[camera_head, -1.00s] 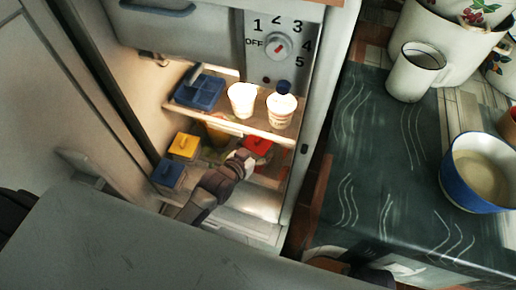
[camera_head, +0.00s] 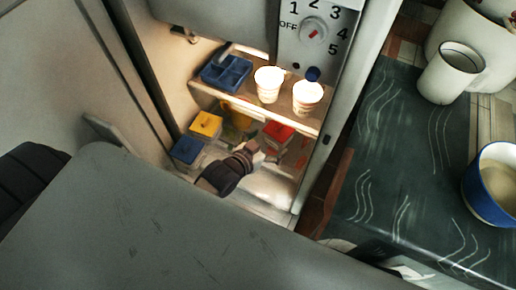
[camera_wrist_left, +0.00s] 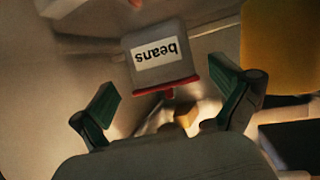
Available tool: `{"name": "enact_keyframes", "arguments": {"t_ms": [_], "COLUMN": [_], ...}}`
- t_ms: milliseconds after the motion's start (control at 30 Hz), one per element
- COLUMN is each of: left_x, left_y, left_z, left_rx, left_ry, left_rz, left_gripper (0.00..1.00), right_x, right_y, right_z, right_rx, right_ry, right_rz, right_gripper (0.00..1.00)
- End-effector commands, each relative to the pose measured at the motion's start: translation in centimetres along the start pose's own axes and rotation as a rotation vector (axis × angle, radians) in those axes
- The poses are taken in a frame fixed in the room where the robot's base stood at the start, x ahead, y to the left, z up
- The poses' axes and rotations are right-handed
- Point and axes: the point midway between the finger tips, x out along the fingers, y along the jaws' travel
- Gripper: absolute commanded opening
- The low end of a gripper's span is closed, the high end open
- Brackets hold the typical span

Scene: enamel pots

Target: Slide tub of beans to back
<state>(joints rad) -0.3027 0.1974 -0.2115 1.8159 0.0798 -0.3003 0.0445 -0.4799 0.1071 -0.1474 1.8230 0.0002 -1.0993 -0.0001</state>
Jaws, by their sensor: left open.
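The tub of beans (camera_head: 278,132) has a red lid and stands on the lower shelf of the open fridge in the head view. In the left wrist view the tub of beans (camera_wrist_left: 152,48) is grey, with a white "beans" label that appears upside down. My left gripper (camera_head: 251,150) reaches into the fridge, at the front left of the tub. In the left wrist view my left gripper (camera_wrist_left: 164,85) is open, its dark green fingers apart, with the tub ahead between them. I cannot tell whether they touch it. My right gripper is not in view.
A yellow-lidded tub (camera_head: 206,124) and a blue-lidded tub (camera_head: 187,149) stand left on the lower shelf. A dark counter (camera_head: 400,160) with enamelware lies to the right.

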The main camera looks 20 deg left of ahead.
Motion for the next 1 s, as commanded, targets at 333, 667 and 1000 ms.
{"name": "enact_keyframes", "arguments": {"t_ms": [333, 667, 1000], "left_x": [-6.2, -7.0, -7.0], "left_y": [0.0, 0.0, 0.0], "left_z": [0.1, 0.0, 0.0], "left_rx": [0.001, 0.001, 0.000], "left_ry": [-0.002, 0.000, -0.001], "left_rz": [0.000, 0.000, 0.000], "left_gripper": [1.00, 1.00, 1.00], "right_x": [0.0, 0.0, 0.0], "right_y": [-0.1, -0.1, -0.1], "right_z": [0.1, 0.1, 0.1], "right_rx": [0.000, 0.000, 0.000], "right_ry": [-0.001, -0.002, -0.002], "right_rz": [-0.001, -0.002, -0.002], "right_gripper": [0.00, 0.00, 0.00]}}
